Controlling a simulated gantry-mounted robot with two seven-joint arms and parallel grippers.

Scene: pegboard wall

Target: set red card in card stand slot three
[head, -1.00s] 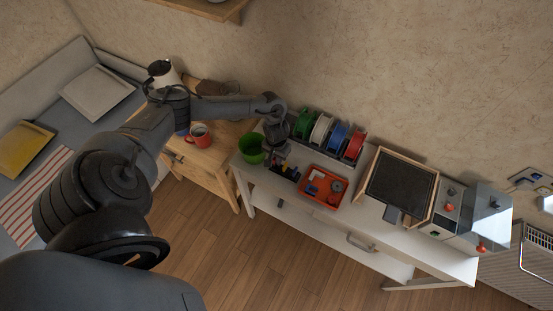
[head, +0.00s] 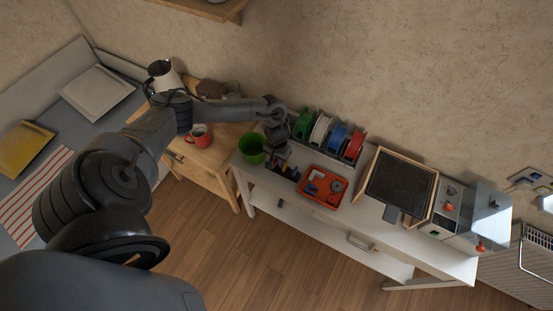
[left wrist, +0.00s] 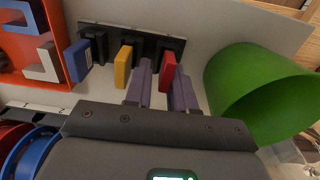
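The black card stand (left wrist: 105,41) shows at the top of the left wrist view. A blue card (left wrist: 78,60) and a yellow card (left wrist: 123,66) stand in it to the left. The red card (left wrist: 168,71) stands upright at the right end, seemingly in the third slot; its lower edge is hidden. My left gripper (left wrist: 160,84) is open, its purple fingers on either side of the red card, with a gap visible on the left. In the head view the left gripper (head: 280,157) is over the stand, mostly hiding it. My right gripper is not in view.
A green bucket (left wrist: 262,90) stands close to the right of the fingers in the wrist view. An orange tray (head: 321,199) and a rack of coloured spools (head: 331,131) flank the stand on the white table (head: 365,222).

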